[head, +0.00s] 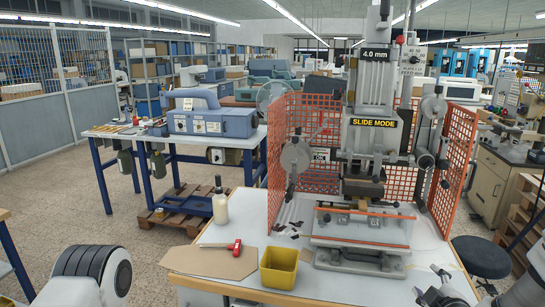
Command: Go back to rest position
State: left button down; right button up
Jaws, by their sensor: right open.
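My right gripper (436,284) shows at the lower right, in front of the table's front right corner. It is open, and I see nothing between its fingers. It is apart from the stamping press (375,135). Only grey links of my left arm show at the lower left; the left gripper is out of the picture. The press stands on the white table (243,215), with labels "SLIDE MODE" and "4.0 mm". A small light brown piece (363,205) seems to sit under its head, too small to make out.
A yellow bin (278,276), a red-handled tool (236,248) on brown board (205,263) and a cream bottle (220,207) stand left of the press. Orange mesh guards (458,165) flank it. A black stool (482,256) is at right. Floor at left is clear.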

jog(key=s+a+f+g+y+b, duration=0.1)
jog(key=s+a+f+g, duration=0.2)
jog(key=f, duration=0.5)
jog(key=s+a+f+g+b, duration=0.1)
jog(key=s+a+f, duration=0.1)
jog(key=s+f, duration=0.5)
jog(key=s+a+f+g+y+b, duration=0.1)
jog(key=s+a+f+g, duration=0.15)
jog(key=f, duration=0.65)
jog(key=s+a+f+m+g, duration=0.2)
jog(key=s+f+m+g, duration=0.2)
jog(key=s, duration=0.6)
jog(key=s+a+f+m+g+b, duration=0.1)
jog(key=s+f+m+g, duration=0.3)
jog(key=s, duration=0.7)
jog(key=shift+a+f+m, duration=0.45)
jog(key=shift+a+m, duration=0.2)
jog(key=shift+m, duration=0.55)
